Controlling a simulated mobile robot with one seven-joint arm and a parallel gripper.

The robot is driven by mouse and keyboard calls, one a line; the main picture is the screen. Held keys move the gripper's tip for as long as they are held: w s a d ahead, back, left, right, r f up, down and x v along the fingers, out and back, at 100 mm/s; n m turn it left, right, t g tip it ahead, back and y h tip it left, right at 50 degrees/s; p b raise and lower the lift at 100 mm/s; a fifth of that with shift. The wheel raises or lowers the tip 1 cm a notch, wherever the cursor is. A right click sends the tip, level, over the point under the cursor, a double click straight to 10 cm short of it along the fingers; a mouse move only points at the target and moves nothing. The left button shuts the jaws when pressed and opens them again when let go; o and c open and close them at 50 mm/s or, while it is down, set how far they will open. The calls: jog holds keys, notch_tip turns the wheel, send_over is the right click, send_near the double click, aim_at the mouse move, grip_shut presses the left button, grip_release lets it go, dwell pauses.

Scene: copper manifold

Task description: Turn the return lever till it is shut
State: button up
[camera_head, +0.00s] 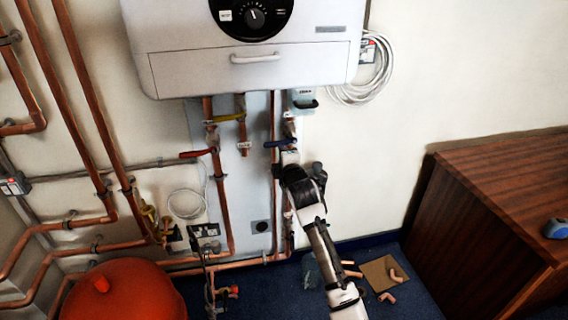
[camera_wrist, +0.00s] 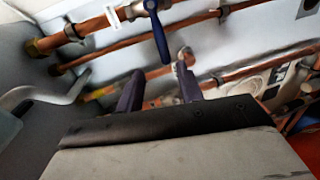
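A blue lever (camera_head: 279,143) sits on a copper pipe under the white boiler and points sideways, across the pipe. I take it as the return lever; no label is readable. In the wrist view the blue lever (camera_wrist: 158,38) reaches from its pipe towards my gripper (camera_wrist: 160,72). The two dark fingers are apart, with the lever's free end lined up between them and seemingly just beyond the tips. I cannot tell whether they touch it. In the head view my gripper (camera_head: 289,160) is just below the lever and partly hidden by my wrist.
A red lever (camera_head: 196,153) and a yellow lever (camera_head: 226,117) sit on pipes to the left. The boiler (camera_head: 250,60) hangs above. A grey box (camera_head: 302,99) is close above the blue lever. Bare wall lies to the right, above a wooden cabinet (camera_head: 490,220).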

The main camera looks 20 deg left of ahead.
jog(key=shift+v, duration=0.75)
